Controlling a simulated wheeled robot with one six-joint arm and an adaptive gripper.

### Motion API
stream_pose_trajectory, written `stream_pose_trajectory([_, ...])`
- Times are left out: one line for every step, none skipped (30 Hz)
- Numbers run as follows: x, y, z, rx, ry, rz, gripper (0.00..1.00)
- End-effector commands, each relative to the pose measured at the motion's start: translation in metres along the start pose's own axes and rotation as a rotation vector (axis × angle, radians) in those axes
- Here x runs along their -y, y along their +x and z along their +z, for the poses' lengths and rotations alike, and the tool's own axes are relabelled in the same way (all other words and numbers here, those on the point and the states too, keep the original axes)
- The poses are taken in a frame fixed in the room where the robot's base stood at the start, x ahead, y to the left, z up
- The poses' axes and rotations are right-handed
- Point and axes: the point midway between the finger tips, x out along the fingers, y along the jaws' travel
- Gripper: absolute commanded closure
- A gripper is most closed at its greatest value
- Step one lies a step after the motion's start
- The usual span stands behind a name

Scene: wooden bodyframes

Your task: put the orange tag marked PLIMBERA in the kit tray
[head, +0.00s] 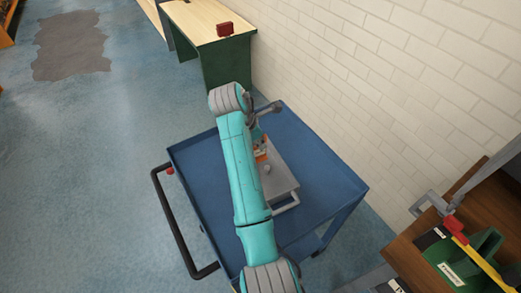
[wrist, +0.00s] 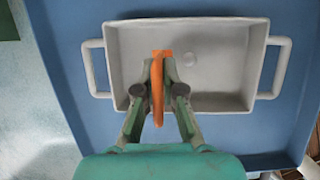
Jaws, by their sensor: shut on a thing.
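My gripper (wrist: 157,88) is shut on an orange tag (wrist: 157,105), which is seen nearly edge-on between the fingers in the wrist view. No marking on it can be read. The grey kit tray (wrist: 117,65) has two side handles, and the gripper with the tag is over its left half. A small orange patch (wrist: 165,53) shows just beyond the fingertips; I cannot tell if it is part of the same tag. In the head view the tray (head: 284,178) is partly hidden behind my arm, with a bit of orange (head: 261,157) near the gripper. Whether the tag touches the tray floor cannot be told.
The tray stands on a blue cart (head: 200,163) with a raised rim and a dark push handle (head: 172,222). A workbench with a green bin (head: 470,262) is at right, and a wooden-topped bench (head: 205,18) behind.

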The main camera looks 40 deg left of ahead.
Motion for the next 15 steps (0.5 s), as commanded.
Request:
stream_pose_trajectory([0.002, 0.008, -0.004, -0.001, -0.002, -0.003, 1.0])
stream_pose_trajectory([0.002, 0.013, -0.006, -0.001, -0.001, -0.004, 1.0])
stream_pose_trajectory([0.003, 0.019, -0.008, -0.001, -0.001, -0.005, 1.0])
stream_pose_trajectory([0.003, 0.023, -0.01, -0.001, -0.001, -0.004, 1.0])
stream_pose_trajectory([0.003, 0.027, -0.011, 0.0, -0.001, -0.003, 1.0])
stream_pose_trajectory([0.003, 0.03, -0.013, 0.0, -0.001, -0.003, 1.0])
stream_pose_trajectory([0.003, 0.033, -0.014, 0.0, 0.0, -0.002, 1.0])
stream_pose_trajectory([0.003, 0.034, -0.014, 0.0, 0.0, -0.002, 1.0])
stream_pose_trajectory([0.003, 0.035, -0.014, 0.0, 0.0, -0.001, 1.0])
stream_pose_trajectory([0.003, 0.035, -0.014, 0.0, 0.0, -0.001, 1.0])
stream_pose_trajectory([0.003, 0.034, -0.014, 0.0, 0.0, -0.001, 1.0])
stream_pose_trajectory([0.003, 0.034, -0.014, 0.0, 0.0, -0.001, 1.0])
stream_pose_trajectory([0.003, 0.034, -0.014, 0.0, 0.0, -0.001, 1.0])
stream_pose_trajectory([0.003, 0.034, -0.014, 0.0, 0.0, -0.001, 1.0])
stream_pose_trajectory([0.003, 0.034, -0.014, 0.0, 0.0, -0.001, 1.0])
